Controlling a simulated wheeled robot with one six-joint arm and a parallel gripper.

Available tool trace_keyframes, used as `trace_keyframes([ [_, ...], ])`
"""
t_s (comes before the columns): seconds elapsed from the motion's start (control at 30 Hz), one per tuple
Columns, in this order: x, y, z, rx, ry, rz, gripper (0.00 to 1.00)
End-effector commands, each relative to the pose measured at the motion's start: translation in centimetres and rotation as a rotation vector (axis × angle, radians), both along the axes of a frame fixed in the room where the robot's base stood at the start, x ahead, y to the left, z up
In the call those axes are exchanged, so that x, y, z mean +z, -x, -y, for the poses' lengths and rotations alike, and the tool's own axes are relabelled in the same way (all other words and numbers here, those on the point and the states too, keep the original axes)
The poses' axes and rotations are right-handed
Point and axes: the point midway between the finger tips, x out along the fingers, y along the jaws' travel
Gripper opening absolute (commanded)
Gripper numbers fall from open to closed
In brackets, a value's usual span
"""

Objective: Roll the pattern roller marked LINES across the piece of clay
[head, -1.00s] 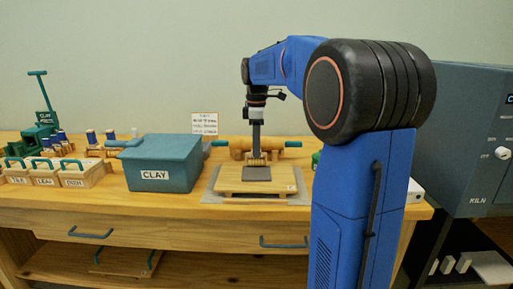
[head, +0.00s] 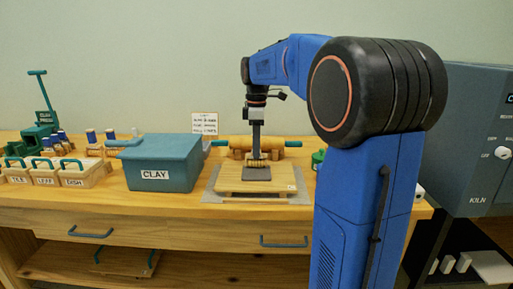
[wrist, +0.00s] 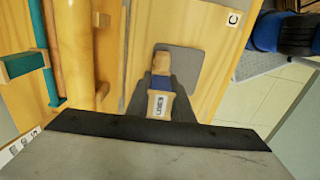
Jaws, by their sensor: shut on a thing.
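The pattern roller (head: 257,161) is held in my gripper (head: 257,154), low over the back part of the grey clay slab (head: 257,174). In the wrist view the dark fingers of my gripper (wrist: 163,92) are shut around the roller's wooden handle (wrist: 160,104), which reads LINES. The grey clay (wrist: 190,62) shows beyond and beside the roller there. The clay lies flat on a wooden board (head: 230,187). I cannot tell whether the roller touches the clay, and no line marks are legible on it.
A rolling pin with teal handles (head: 291,144) lies behind the board. A teal CLAY bin (head: 160,165) stands left of the board, with labelled stamps (head: 75,180) farther left. The kiln (head: 480,150) is at the right, beyond my arm.

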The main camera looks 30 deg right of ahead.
Motion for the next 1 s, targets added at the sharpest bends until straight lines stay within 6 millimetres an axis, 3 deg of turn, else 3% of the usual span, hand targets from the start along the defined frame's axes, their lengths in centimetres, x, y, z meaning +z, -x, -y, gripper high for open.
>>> trace_keyframes([
  [1.0,-0.4,1.9,-1.2,0.001,-0.001,-0.003,0.0],
])
